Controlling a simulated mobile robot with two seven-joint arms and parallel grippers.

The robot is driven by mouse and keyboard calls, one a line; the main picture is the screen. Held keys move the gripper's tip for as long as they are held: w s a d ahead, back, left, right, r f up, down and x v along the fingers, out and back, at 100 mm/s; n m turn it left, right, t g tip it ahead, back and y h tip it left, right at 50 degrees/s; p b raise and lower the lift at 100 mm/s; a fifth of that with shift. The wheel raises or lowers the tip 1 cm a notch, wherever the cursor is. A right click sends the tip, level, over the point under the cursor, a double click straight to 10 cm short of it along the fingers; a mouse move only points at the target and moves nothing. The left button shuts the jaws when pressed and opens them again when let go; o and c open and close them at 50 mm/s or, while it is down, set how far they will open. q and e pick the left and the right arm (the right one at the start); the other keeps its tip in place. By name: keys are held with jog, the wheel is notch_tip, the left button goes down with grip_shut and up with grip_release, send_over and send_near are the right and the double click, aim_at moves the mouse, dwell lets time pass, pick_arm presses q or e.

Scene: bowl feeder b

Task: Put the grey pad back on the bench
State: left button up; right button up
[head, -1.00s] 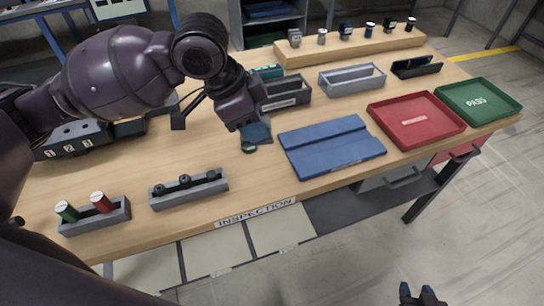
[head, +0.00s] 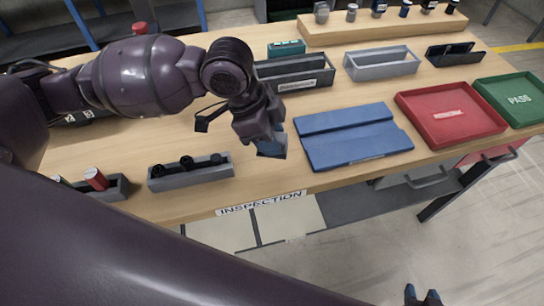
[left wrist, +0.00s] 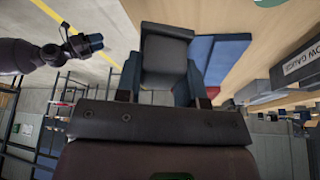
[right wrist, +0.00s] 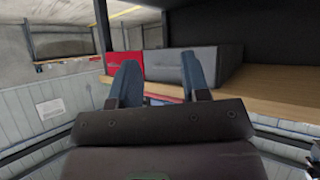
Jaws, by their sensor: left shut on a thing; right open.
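My left gripper (head: 272,146) hangs near the bench's front edge, just left of the blue mat (head: 356,134). In the left wrist view its fingers are shut on the dark grey pad (left wrist: 166,55), with the blue mat (left wrist: 222,58) beyond. In the head view I cannot make the pad out apart from the blue fingers. The bench (head: 190,133) is a wooden top with an INSPECTION label on its front edge. My right gripper (head: 423,297) is open and empty, low in front of the bench; its parted fingers show in the right wrist view (right wrist: 160,88).
A grey holder with black parts (head: 190,174) stands left of my left gripper. Behind it are a dark grey bin (head: 295,74) and a light grey bin (head: 381,65). The red tray (head: 450,117) and green PASS tray (head: 515,98) stand right of the mat.

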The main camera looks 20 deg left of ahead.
pick_arm(q)
jog(key=shift+f, duration=0.7)
notch_tip(320, 180, down, 5)
jog(key=shift+f+b, duration=0.1)
jog(key=shift+b, duration=0.5)
jog(key=shift+f, duration=0.3)
pick_arm(e)
jog(key=shift+w+a, duration=0.2)
jog(key=shift+w, duration=0.3)
pick_arm(q)
jog(key=shift+f, duration=0.1)
pick_arm(e)
jog(key=shift+f, duration=0.1)
pick_arm(q)
jog(key=o, duration=1)
pick_arm(e)
jog(key=shift+f, duration=0.1)
